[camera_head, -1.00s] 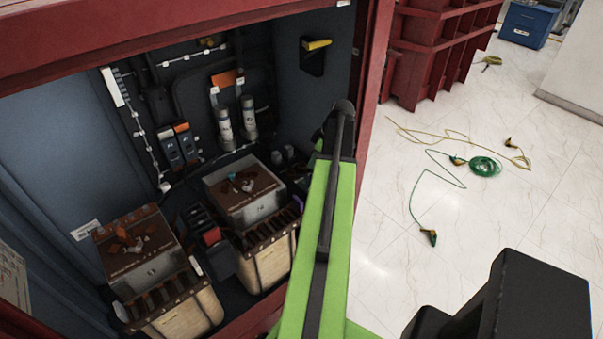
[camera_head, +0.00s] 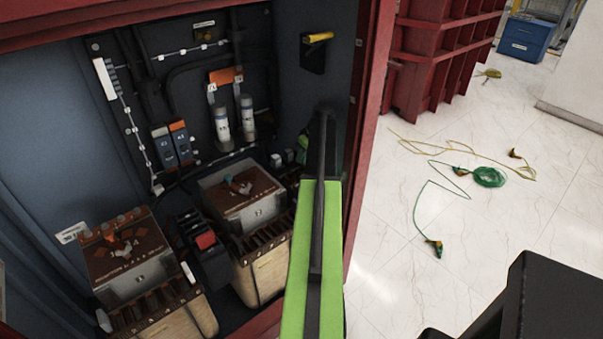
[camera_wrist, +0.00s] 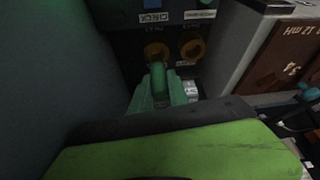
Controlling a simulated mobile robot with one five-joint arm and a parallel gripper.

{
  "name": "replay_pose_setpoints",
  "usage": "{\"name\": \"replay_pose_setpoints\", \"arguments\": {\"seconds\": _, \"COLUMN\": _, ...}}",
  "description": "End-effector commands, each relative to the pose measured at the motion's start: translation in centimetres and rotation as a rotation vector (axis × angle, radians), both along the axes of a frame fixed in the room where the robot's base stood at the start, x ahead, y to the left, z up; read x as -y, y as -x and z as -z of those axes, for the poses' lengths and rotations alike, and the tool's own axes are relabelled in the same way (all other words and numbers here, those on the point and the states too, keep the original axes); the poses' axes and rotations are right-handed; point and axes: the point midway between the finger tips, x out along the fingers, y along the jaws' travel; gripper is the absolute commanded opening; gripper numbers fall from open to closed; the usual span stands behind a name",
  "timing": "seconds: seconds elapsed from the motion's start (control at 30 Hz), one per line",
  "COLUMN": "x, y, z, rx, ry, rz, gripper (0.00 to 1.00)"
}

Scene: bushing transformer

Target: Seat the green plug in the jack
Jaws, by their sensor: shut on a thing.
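In the wrist view, a green plug (camera_wrist: 158,80) sits between the fingers of my gripper (camera_wrist: 163,93), which is shut on it. The plug's top end lies at the lower edge of the left of two orange-ringed jacks (camera_wrist: 156,51). I cannot tell whether its tip is touching or inside that jack. The second jack (camera_wrist: 193,48) is just to the right and looks empty. In the head view, my green arm reaches into the open cabinet. My gripper there is mostly hidden by the arm, near the right inner wall, and the jacks are not visible.
The cabinet's red frame (camera_head: 371,130) stands close to the right of my arm. Two transformers with brown tops (camera_head: 240,196) (camera_head: 127,252) fill the cabinet floor to the left. A green cable coil (camera_head: 488,177) and loose clamps lie on the open white floor outside.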

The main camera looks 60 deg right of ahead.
Motion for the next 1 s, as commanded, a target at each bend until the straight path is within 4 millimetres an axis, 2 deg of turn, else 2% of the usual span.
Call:
{"name": "replay_pose_setpoints", "arguments": {"seconds": 0.13, "x": -0.1, "y": -0.1, "z": 0.6, "rx": 0.0, "ry": -0.001, "rz": -0.001, "gripper": 0.0}}
{"name": "replay_pose_setpoints", "arguments": {"seconds": 0.33, "x": -0.1, "y": -0.1, "z": 3.9, "rx": 0.0, "ry": 0.0, "rz": -0.002, "gripper": 0.0}}
{"name": "replay_pose_setpoints", "arguments": {"seconds": 0.57, "x": -0.1, "y": -0.1, "z": 3.6, "rx": 0.0, "ry": 0.0, "rz": -0.003, "gripper": 0.0}}
{"name": "replay_pose_setpoints", "arguments": {"seconds": 0.73, "x": -0.1, "y": -0.2, "z": 4.1, "rx": 0.0, "ry": 0.0, "rz": -0.003, "gripper": 0.0}}
{"name": "replay_pose_setpoints", "arguments": {"seconds": 0.77, "x": -0.1, "y": -0.2, "z": 4.0, "rx": 0.0, "ry": 0.0, "rz": -0.003, "gripper": 0.25}}
{"name": "replay_pose_setpoints", "arguments": {"seconds": 0.9, "x": -0.2, "y": -0.2, "z": 3.9, "rx": 0.0, "ry": 0.0, "rz": -0.003, "gripper": 0.43}}
{"name": "replay_pose_setpoints", "arguments": {"seconds": 1.0, "x": -0.2, "y": -0.2, "z": 3.9, "rx": 0.0, "ry": 0.0, "rz": -0.003, "gripper": 0.43}}
